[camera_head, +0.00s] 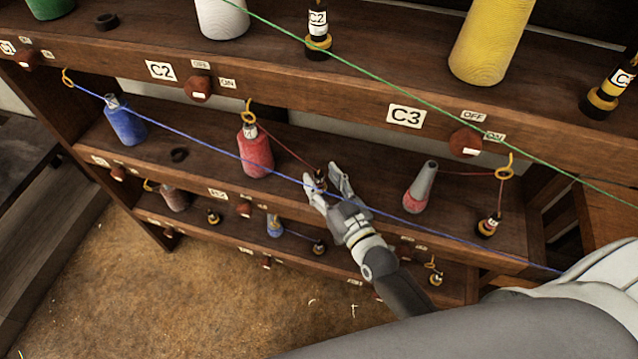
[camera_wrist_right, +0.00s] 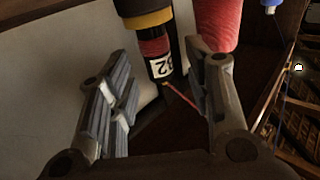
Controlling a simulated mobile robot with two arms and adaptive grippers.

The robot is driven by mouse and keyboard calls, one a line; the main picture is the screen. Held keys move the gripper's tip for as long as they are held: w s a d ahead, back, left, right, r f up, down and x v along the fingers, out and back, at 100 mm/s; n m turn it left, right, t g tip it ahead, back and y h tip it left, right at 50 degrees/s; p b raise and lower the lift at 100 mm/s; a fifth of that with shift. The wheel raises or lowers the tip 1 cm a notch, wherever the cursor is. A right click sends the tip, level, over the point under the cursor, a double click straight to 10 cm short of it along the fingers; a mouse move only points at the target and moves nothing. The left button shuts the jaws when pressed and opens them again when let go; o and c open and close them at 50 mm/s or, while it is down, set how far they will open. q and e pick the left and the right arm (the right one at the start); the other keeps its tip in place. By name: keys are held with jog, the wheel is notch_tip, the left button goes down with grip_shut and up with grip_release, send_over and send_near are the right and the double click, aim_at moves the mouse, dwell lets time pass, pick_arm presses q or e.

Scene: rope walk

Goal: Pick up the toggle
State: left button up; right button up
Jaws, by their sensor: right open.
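A small black toggle (camera_head: 320,178) stands on the middle shelf, with a red cord running to it from a yellow hook. In the right wrist view a black toggle (camera_wrist_right: 160,66) shows a yellow band, a red band and a white label that reads like B2. My right gripper (camera_head: 327,181) is open and reaches in from the lower right at this toggle. In the wrist view its two fingers (camera_wrist_right: 165,98) stand apart, with the toggle in the gap between and beyond their tips; I see no grip on it. My left gripper is not in view.
A red spool (camera_head: 254,152) stands left of the toggle, and a grey and red cone-shaped bobbin (camera_head: 420,188) to the right. A blue cord (camera_head: 215,148) crosses close by my gripper. A green cord (camera_head: 400,92) runs above. The upper shelf (camera_head: 300,82) overhangs behind.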

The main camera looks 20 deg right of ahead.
jog(key=shift+w+a, duration=0.1)
jog(key=shift+w, duration=0.95)
jog(key=shift+w+a, duration=0.1)
jog(key=shift+w, duration=0.05)
jog(key=shift+c, duration=0.6)
grip_shut()
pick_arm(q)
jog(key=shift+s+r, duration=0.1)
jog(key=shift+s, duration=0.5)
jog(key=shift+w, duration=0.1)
